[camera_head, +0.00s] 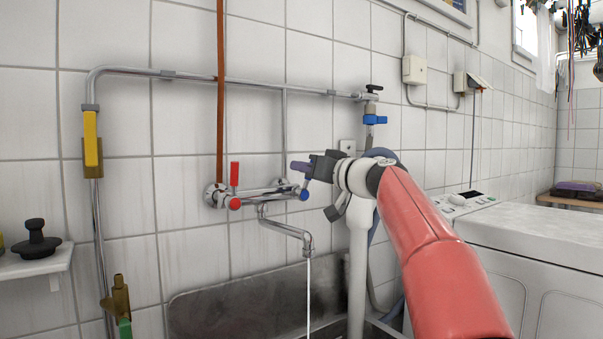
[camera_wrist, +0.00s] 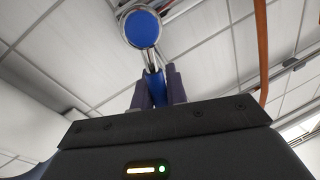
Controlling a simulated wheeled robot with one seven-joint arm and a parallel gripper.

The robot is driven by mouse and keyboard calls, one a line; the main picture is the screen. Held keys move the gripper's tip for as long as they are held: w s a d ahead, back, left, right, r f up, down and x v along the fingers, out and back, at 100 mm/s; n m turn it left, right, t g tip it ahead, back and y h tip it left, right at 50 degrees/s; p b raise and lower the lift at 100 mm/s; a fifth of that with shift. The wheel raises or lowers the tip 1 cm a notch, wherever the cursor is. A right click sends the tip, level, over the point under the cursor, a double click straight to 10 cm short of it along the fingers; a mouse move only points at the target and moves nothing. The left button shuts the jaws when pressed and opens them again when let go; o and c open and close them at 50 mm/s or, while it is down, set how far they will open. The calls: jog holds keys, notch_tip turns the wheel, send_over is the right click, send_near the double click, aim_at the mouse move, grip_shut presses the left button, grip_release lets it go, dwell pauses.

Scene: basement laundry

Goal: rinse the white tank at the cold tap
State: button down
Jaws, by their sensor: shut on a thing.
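A wall mixer tap (camera_head: 265,192) has a red lever on its left end and a blue cold end cap (camera_head: 304,194) on its right. The cap also shows in the wrist view (camera_wrist: 142,28). My gripper (camera_head: 301,167) is at the cold end, coming from the right. In the wrist view its dark purple fingers (camera_wrist: 160,88) are shut on the blue cold lever (camera_wrist: 155,88). A thin stream of water (camera_head: 308,295) falls from the spout (camera_head: 306,240). I see no white tank in either view.
A metal sink (camera_head: 235,308) lies below the tap, its basin mostly out of view. A white washing machine (camera_head: 540,240) stands at the right. A small shelf (camera_head: 35,263) with a black plug is at the left. Pipes, including a rust-red one (camera_head: 220,90), run along the tiled wall.

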jog(key=c, duration=1.4)
grip_release()
jog(key=b+v, duration=0.2)
jog(key=v, duration=0.5)
jog(key=shift+s+d+b, duration=0.3)
jog(key=shift+s, duration=0.05)
jog(key=shift+c, duration=0.5)
